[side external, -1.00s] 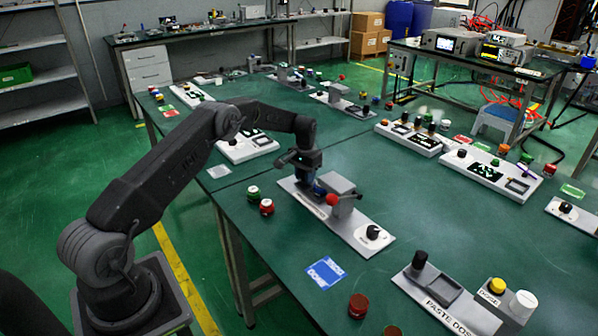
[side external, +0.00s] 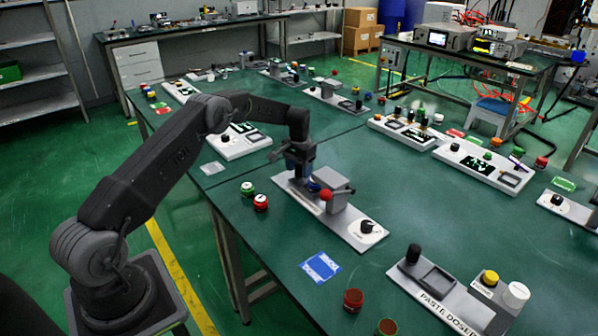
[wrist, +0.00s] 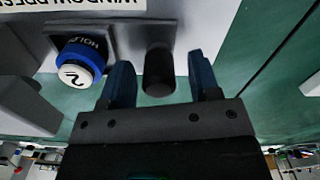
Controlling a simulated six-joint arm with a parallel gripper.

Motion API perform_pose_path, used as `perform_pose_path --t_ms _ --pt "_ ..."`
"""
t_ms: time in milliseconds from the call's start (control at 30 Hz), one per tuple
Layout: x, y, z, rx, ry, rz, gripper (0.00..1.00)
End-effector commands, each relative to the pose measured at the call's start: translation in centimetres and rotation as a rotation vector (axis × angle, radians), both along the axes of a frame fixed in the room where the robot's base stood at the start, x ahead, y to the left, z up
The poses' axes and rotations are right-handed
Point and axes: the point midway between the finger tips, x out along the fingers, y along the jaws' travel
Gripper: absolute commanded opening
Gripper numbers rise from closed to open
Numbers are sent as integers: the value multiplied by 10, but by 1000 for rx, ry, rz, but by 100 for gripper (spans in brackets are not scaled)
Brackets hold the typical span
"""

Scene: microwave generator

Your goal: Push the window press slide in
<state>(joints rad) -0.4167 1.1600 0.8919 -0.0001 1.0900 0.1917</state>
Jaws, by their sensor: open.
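The window press (side external: 340,215) is a long pale grey plate with a grey block, a red ball and a black dial on a white disc at its right end. My gripper (side external: 311,184) is low over the plate's left part, beside the block. In the wrist view my gripper (wrist: 163,78) is open, with blue fingers. A dark cylindrical knob (wrist: 158,72) stands between the fingers, with a gap on each side; whether it belongs to the slide is unclear. A round blue-and-white cap (wrist: 80,62) with printing is left of the fingers. The window press label (wrist: 85,4) shows upside down.
Red and green caps (side external: 255,196) stand left of the press. A blue card (side external: 321,267) lies in front. A paste doser plate (side external: 440,290) is at lower right. Other panels (side external: 480,165) stand behind. Green table is free around the press.

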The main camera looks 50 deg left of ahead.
Motion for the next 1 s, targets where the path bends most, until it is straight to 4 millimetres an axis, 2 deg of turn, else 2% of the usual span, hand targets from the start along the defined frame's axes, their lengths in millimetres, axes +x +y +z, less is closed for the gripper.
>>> perform_pose_path --t_ms 300,500,700,1000 --pt "1 0 71 2 -5 0 57" --pt "1 0 106 2 -4 0 57" --pt "0 0 123 0 -2 0 57" --pt "0 0 125 0 -1 0 57"
